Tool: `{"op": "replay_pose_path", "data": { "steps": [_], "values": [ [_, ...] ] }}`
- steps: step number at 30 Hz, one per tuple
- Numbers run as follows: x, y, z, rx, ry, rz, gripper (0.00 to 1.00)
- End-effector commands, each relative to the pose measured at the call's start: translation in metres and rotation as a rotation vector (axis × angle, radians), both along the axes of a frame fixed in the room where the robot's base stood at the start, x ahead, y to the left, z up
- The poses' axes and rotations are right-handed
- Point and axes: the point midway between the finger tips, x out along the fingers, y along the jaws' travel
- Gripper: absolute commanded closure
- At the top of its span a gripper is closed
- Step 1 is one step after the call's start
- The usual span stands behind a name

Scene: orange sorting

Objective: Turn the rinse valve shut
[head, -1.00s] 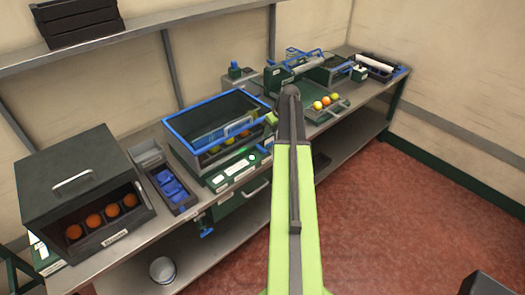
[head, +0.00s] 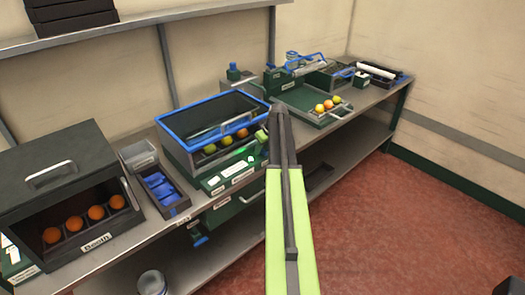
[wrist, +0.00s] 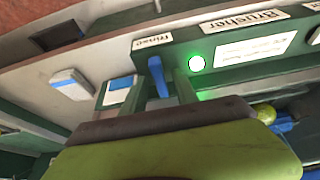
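The blue lever (wrist: 158,77) of the rinse valve stands just below the "Rinse" label (wrist: 152,38) in the wrist view. It points roughly up and down there, tilted a little. My gripper (wrist: 170,150) fills the bottom of the wrist view as a dark bar and a lime-green body. The lever is just past its dark edge; I cannot tell if they touch. The fingertips are not clear.
A lit green lamp (wrist: 196,63) is right of the lever, near the "Brusher" label (wrist: 255,22). A dark booth (head: 60,190) with several oranges stands at the left of the bench. A tray with fruit (head: 318,118) is farther right.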

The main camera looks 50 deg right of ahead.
Motion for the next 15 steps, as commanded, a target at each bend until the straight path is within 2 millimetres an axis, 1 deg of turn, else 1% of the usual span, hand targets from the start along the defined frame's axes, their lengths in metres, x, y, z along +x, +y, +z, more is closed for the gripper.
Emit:
{"op": "replay_pose_path", "data": {
  "steps": [1, 6, 8, 13, 14, 15],
  "values": [
    [0.0, 0.0001, 0.0002, 0.0, 0.0, 0.0, 0.72],
    [0.0001, 0.0002, 0.0001, 0.0, 0.0, 0.0, 0.94],
    [0.0001, 0.0003, 0.0001, 0.0, 0.0, 0.001, 1.0],
    [0.0001, 0.0003, 0.0001, 0.0, 0.0, 0.001, 1.0],
    [0.0004, -0.0053, 0.0001, 0.0, 0.0, -0.001, 1.0],
    [-0.0003, -0.0025, 0.0001, 0.0, 0.001, 0.0, 1.0]
  ]
}}
